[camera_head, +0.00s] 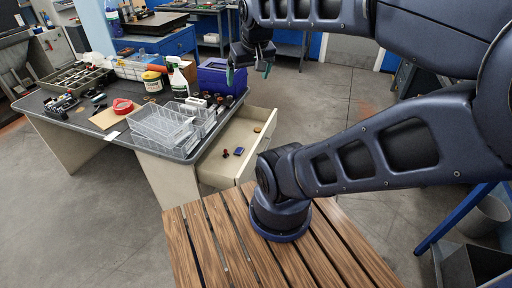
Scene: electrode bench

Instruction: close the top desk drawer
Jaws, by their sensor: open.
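The desk (62,113) stands at the left with a dark top and pale side panels. Its top drawer (258,128) is pulled out to the right, below the desk's right edge. A small blue item and a few other small things lie inside it. My gripper (248,70) hangs above and behind the drawer, near the blue box on the desk corner, with its two greenish fingertips apart. It is open and holds nothing that I can see. It appears clear of the drawer. My arm hides part of the area to the right.
A blue box (215,78), clear wire-like trays (168,124), a spray bottle (179,82) and a red tape roll (122,106) crowd the desktop. A slatted wooden surface (192,242) is in front. Bare floor (325,105) lies right of the drawer.

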